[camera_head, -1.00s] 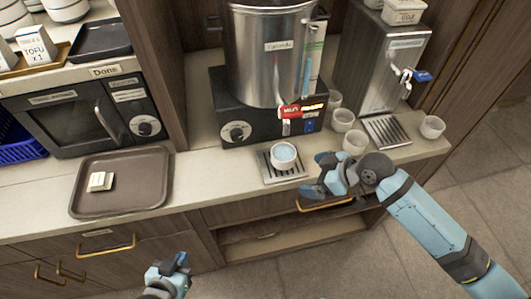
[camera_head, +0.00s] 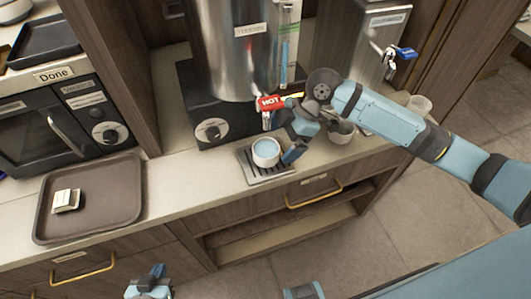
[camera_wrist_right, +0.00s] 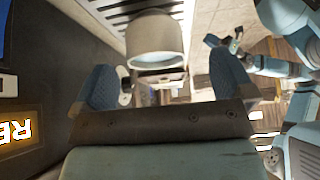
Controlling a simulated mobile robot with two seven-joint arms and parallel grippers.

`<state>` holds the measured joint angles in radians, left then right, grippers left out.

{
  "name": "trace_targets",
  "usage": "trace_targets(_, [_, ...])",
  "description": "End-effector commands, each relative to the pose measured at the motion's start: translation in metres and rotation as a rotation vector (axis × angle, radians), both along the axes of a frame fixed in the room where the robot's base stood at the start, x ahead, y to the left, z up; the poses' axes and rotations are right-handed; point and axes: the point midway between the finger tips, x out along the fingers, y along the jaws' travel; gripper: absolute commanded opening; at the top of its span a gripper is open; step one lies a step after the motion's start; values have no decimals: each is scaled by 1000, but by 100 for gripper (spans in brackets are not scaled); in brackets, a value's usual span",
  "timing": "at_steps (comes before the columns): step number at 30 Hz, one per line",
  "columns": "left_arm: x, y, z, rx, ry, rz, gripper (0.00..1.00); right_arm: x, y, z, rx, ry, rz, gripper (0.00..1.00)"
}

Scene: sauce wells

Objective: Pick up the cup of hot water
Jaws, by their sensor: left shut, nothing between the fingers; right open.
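The white cup (camera_head: 266,152) holds pale blue water and stands on the drip tray (camera_head: 283,169) in front of the steel hot-water urn (camera_head: 243,50). My right gripper (camera_head: 283,138) is open just to the right of the cup, one finger near its front right side and the other towards the urn. In the right wrist view, the cup (camera_wrist_right: 155,42) appears ahead between the two spread fingers (camera_wrist_right: 165,82), with no clear contact. My left gripper (camera_head: 148,283) is shut and empty, low in front of the drawers.
The red HOT lever (camera_head: 270,102) sits close above my right gripper. Other cups, including one at the right (camera_head: 419,105), stand near the second dispenser (camera_head: 365,50). A brown tray (camera_head: 110,215) with a small pale block (camera_head: 66,200) lies left on the counter.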

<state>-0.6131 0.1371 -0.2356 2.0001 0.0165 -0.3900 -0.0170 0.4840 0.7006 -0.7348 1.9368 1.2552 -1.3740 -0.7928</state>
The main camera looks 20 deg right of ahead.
Motion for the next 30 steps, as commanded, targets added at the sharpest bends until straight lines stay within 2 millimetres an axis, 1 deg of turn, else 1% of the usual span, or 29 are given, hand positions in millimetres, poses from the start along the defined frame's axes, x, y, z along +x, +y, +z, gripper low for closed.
trace_targets(2, [0, 0, 0, 1, 1, -1, 0, 0, 4, -7, 0, 1, 0, 100])
trace_targets(7, [0, 0, 0, 2, 1, 0, 0, 1, 9, -13, 0, 1, -1, 100])
trace_targets(10, [0, 1, 2, 2, -1, 0, 0, 2, 16, -20, 1, 1, 0, 100])
trace_targets(14, [0, 1, 4, 4, -2, -1, 0, 6, 30, -35, 2, 3, -1, 100])
trace_targets(15, [0, 1, 3, 4, -3, 0, 0, 6, 33, -41, 1, 3, -1, 100])
trace_targets(18, [0, 1, 3, 5, -2, -1, 0, 6, 37, -50, 0, 1, -2, 100])
trace_targets(24, [-1, 1, 2, 6, -2, -2, 0, 6, 38, -51, -1, 0, -2, 100])
trace_targets(25, [-1, 1, 2, 6, -2, -2, 0, 6, 38, -51, -1, 0, -2, 98])
trace_targets(26, [-1, 1, 2, 6, -2, -2, 0, 6, 38, -51, -1, 0, -2, 91])
trace_targets(27, [-1, 1, 2, 6, -2, -2, 0, 6, 38, -51, -1, 0, -2, 82])
trace_targets(29, [-1, 1, 2, 6, -2, -2, 0, 6, 38, -51, -1, 0, -2, 68])
trace_targets(30, [-1, 1, 2, 6, -2, -2, 0, 6, 38, -51, -1, 0, -2, 59])
